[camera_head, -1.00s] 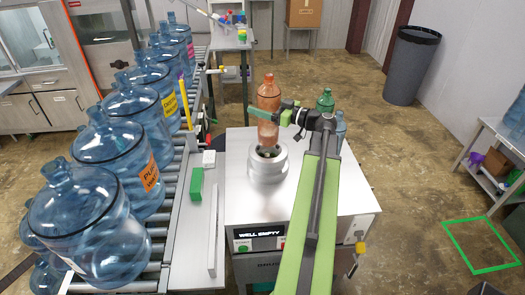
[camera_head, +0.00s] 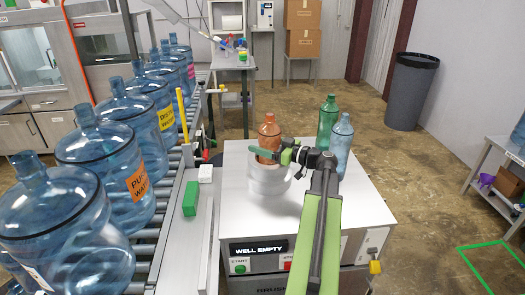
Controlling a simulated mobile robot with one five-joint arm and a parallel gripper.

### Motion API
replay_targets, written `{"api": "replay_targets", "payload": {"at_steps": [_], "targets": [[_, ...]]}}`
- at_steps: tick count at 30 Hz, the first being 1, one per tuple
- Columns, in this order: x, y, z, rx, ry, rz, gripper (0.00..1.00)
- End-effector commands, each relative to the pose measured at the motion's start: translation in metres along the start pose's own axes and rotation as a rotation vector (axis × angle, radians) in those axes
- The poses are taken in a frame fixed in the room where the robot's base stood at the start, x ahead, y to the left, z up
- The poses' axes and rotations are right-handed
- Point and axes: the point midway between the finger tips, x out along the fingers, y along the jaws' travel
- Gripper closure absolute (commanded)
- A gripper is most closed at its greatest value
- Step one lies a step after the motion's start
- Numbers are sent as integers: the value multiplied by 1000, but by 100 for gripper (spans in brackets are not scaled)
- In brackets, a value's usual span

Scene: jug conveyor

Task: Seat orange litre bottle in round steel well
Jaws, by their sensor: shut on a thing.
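The orange bottle (camera_head: 268,133) stands upright with its lower part down inside the round steel well (camera_head: 268,184); its neck and shoulder show above the rim. My gripper (camera_head: 270,155) reaches in from the right and is shut on the orange bottle just above the rim. One green finger lies across the front of the bottle. The bottle's base is hidden inside the well, so I cannot tell whether it touches the bottom. The panel below the well reads "WELL EMPTY".
A green bottle (camera_head: 327,122) and a blue bottle (camera_head: 341,146) stand on the steel bench (camera_head: 365,205), behind and right of my gripper. Large blue jugs (camera_head: 108,165) line the roller conveyor (camera_head: 160,215) on the left. A green block (camera_head: 191,198) lies beside it.

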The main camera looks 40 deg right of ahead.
Motion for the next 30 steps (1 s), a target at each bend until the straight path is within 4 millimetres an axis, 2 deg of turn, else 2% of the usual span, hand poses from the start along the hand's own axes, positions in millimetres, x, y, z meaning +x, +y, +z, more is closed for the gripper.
{"api": "replay_targets", "payload": {"at_steps": [7,8,12,20,23,26,30], "targets": [[0,0,2,0,1,0,84],[0,0,2,0,0,0,24],[0,0,1,0,0,0,6],[0,0,1,0,0,0,5],[0,0,-5,0,0,0,5],[-16,0,-2,0,0,4,5],[-52,0,-2,0,0,5,5]]}}
